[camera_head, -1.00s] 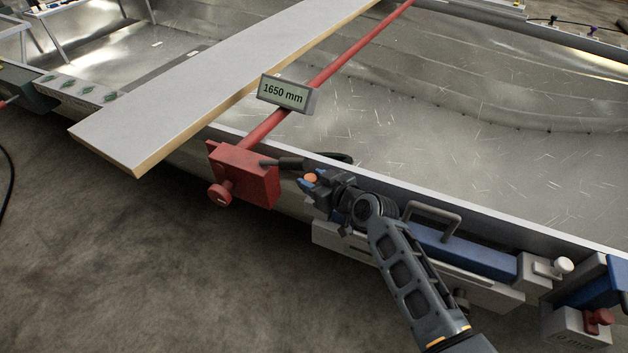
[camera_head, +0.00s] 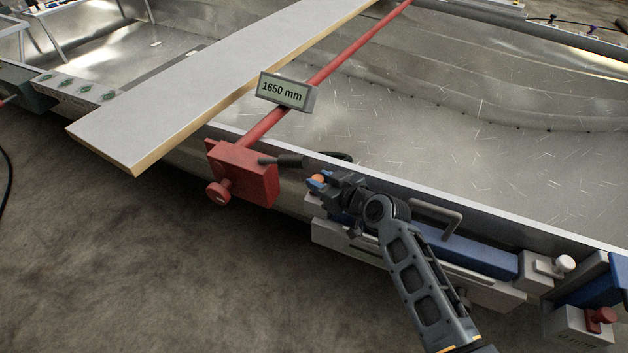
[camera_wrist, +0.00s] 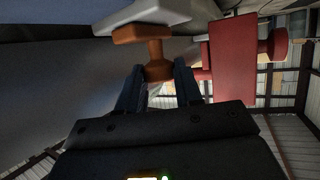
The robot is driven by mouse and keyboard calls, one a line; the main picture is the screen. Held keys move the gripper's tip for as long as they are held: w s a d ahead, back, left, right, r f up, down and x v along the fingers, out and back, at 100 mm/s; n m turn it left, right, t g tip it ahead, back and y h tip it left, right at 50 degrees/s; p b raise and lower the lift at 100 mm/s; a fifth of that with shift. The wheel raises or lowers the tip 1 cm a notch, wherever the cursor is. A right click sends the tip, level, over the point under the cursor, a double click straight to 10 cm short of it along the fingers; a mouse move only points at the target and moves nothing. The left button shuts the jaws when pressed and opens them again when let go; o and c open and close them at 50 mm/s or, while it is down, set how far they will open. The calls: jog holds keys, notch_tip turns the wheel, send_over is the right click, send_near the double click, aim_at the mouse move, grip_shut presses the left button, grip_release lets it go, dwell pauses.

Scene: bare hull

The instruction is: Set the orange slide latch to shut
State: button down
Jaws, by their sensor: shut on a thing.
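The orange knob of the slide latch (camera_head: 318,178) shows as a small orange spot at the hull's near edge, just right of the red clamp block. My gripper (camera_head: 319,186) is on it, and its fingers and wrist hide most of the latch. In the wrist view the orange latch part (camera_wrist: 155,48) hangs under a pale grey piece, with its rounded end between my two fingers (camera_wrist: 159,78). My gripper is shut on this knob. How far the slide is along its track cannot be seen.
The red clamp block (camera_head: 243,176) with its rod stands close left of my gripper. It also shows in the wrist view (camera_wrist: 232,60). A 1650 mm display (camera_head: 284,91) sits on the rod. A blue bar with a grey handle (camera_head: 440,218) lies to the right. A plank (camera_head: 200,90) crosses the hull.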

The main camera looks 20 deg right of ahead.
jog(key=shift+s+d+f, duration=0.1)
jog(key=shift+s+d, duration=0.7)
jog(key=shift+s, duration=0.05)
jog(key=c, duration=1.1)
grip_release()
jog(key=shift+o, duration=0.2)
jog(key=shift+s, duration=0.15)
jog(key=v, duration=0.7)
jog(key=shift+s, duration=0.25)
jog(key=shift+d, duration=0.1)
